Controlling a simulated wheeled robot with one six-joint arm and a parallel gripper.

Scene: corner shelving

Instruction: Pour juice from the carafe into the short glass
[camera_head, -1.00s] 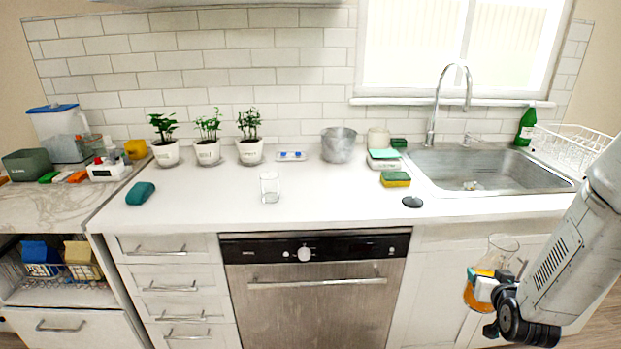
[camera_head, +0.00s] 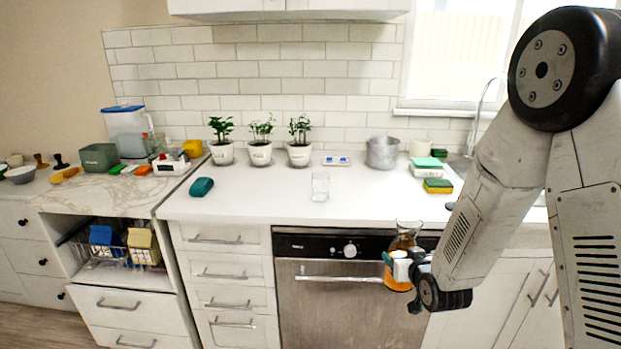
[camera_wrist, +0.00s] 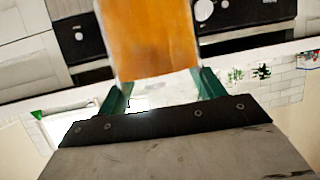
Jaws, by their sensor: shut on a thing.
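The glass carafe (camera_head: 402,240) holds orange juice and stands about upright in my gripper (camera_head: 392,262), in front of the dishwasher and near the counter's front edge. My gripper is shut on the carafe. In the wrist view, the carafe's orange body (camera_wrist: 152,40) fills the space between the green fingers of my gripper (camera_wrist: 160,92). The short clear glass (camera_head: 320,187) stands upright on the white counter, to the left of the carafe and farther back. It looks empty. The two are apart.
Three potted plants (camera_head: 260,150), a teal object (camera_head: 201,187), a metal pot (camera_head: 382,153) and sponges (camera_head: 438,186) stand on the counter (camera_head: 260,205). The counter around the glass is clear. The dishwasher (camera_head: 340,300) is below. The sink is partly hidden behind my arm.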

